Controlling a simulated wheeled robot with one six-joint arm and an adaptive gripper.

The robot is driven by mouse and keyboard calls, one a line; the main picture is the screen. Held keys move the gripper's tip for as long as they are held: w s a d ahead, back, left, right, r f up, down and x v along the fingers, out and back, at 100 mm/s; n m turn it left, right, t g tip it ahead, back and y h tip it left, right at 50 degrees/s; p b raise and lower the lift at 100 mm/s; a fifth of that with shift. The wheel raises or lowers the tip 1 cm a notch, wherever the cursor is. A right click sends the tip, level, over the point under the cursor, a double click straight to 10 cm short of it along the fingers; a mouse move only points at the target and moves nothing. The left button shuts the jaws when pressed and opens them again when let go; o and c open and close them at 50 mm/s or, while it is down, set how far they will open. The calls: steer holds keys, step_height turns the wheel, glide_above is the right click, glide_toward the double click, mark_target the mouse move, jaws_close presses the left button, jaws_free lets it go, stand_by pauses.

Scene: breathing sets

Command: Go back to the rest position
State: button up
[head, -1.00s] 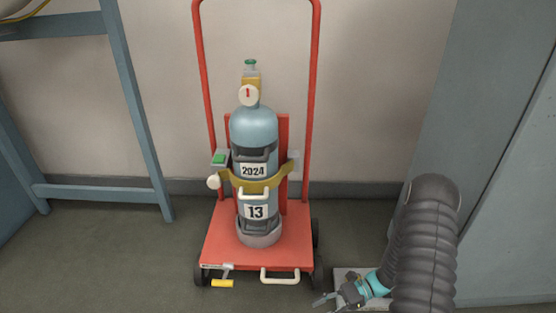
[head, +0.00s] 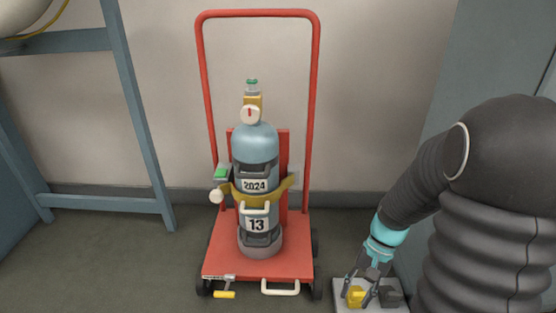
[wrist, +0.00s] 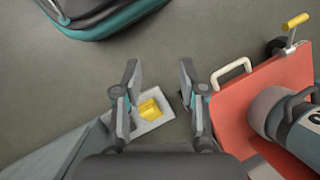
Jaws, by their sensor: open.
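My gripper (head: 358,290) is at the lower right of the head view, pointing down over a small grey platform. In the wrist view my gripper (wrist: 158,68) has its two fingers spread apart with nothing between the tips. The yellow block also shows in the head view (head: 355,297), partly behind the fingers. I cannot tell how high the fingers are above it.
A red trolley (head: 225,258) carries a blue cylinder (head: 255,143) strapped upright, labelled 2024 and 13. A yellow-handled lever (head: 225,294) is at its front left. A blue metal frame (head: 130,85) stands left and a grey cabinet (head: 440,80) right. Floor between frame and trolley is clear.

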steer(key=s+a+r+n+t+h+p, duration=0.1)
steer(key=s+r+t, duration=0.3)
steer(key=r, duration=0.9)
steer(key=s+a+r+n+t+h+p, duration=0.2)
steer(key=s+r+n+t+p, duration=0.2)
steer(key=r, duration=1)
steer(key=shift+t+h+p, duration=0.3)
steer(key=shift+t, duration=0.3)
